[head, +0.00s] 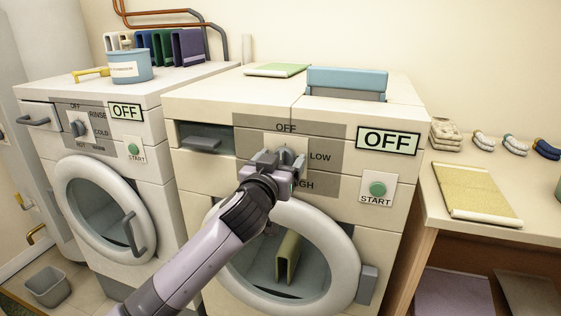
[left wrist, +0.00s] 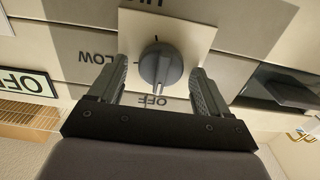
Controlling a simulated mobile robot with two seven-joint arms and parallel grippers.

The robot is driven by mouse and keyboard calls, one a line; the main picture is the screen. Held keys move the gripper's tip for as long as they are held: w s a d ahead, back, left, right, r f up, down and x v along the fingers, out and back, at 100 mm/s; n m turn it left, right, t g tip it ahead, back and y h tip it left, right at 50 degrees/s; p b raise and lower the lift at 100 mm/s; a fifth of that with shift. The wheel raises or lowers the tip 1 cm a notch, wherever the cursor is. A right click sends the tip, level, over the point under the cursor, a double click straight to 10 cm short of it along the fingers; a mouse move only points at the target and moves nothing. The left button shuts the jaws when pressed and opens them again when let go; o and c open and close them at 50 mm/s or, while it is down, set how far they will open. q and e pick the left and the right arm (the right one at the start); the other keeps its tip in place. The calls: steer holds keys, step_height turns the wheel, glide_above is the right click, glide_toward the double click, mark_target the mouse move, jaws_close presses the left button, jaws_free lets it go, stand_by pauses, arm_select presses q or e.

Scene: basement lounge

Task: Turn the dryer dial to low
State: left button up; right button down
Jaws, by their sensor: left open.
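The dryer (head: 400,215) is the right-hand cream machine, with a display (head: 388,141) reading OFF. Its dial panel has OFF at the top, LOW at the right and a partly covered HIGH below. My left gripper (head: 280,160) is in front of this panel and hides most of the dial in the head view. In the left wrist view the grey round dial (left wrist: 161,65) sits between the two open fingers of my left gripper (left wrist: 158,77), with a visible gap on each side. My right gripper is out of view.
A green START button (head: 377,188) is right of the dial. The round dryer door (head: 335,235) is below, with a green item inside. The washer (head: 145,170) stands left. A table (head: 450,205) with a yellow folded cloth (head: 474,192) stands right.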

arm_select(q)
steer(key=shift+c, duration=0.3)
steer(key=c, duration=0.9)
